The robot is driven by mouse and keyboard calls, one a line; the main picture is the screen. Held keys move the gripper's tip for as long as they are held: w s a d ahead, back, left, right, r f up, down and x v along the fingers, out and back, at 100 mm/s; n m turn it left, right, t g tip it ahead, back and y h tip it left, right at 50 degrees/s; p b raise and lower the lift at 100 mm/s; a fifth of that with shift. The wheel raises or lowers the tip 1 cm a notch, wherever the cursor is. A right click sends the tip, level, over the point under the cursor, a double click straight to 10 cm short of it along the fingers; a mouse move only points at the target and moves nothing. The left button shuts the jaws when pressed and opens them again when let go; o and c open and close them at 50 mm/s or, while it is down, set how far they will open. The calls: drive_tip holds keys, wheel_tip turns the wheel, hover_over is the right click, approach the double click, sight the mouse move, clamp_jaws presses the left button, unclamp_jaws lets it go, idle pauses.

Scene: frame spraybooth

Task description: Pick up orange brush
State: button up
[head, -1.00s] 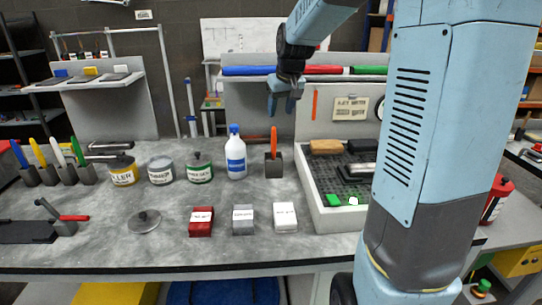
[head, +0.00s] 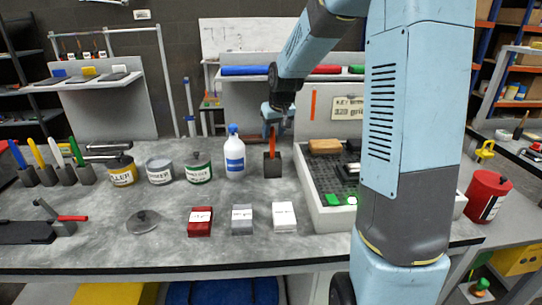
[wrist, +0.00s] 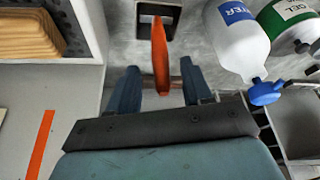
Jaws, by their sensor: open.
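The orange brush (head: 272,141) stands upright in a dark block holder (head: 273,166) on the grey bench, right of the white spray bottle. My gripper (head: 275,116) is at the top of the brush handle, partly overlapping it in the head view. In the wrist view the brush (wrist: 160,50) reaches from its holder (wrist: 146,8) into the gap between the two fingers of my gripper (wrist: 158,88). The fingers stand apart on either side, with room between them and the handle. The lower end of the brush is hidden in the holder.
The white bottle with a blue cap (head: 234,155) stands close left; it also shows in the wrist view (wrist: 236,38). A grey tray (head: 306,190) with a tan block (head: 325,146) is close right. Red, grey and white boxes sit in front. An orange strip (head: 313,104) marks the back panel.

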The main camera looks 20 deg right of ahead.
sight(272, 138)
drive_tip(key=shift+x, duration=1.95)
drive_tip(key=shift+s, duration=0.1)
drive_tip(key=shift+c, duration=0.5)
clamp_jaws()
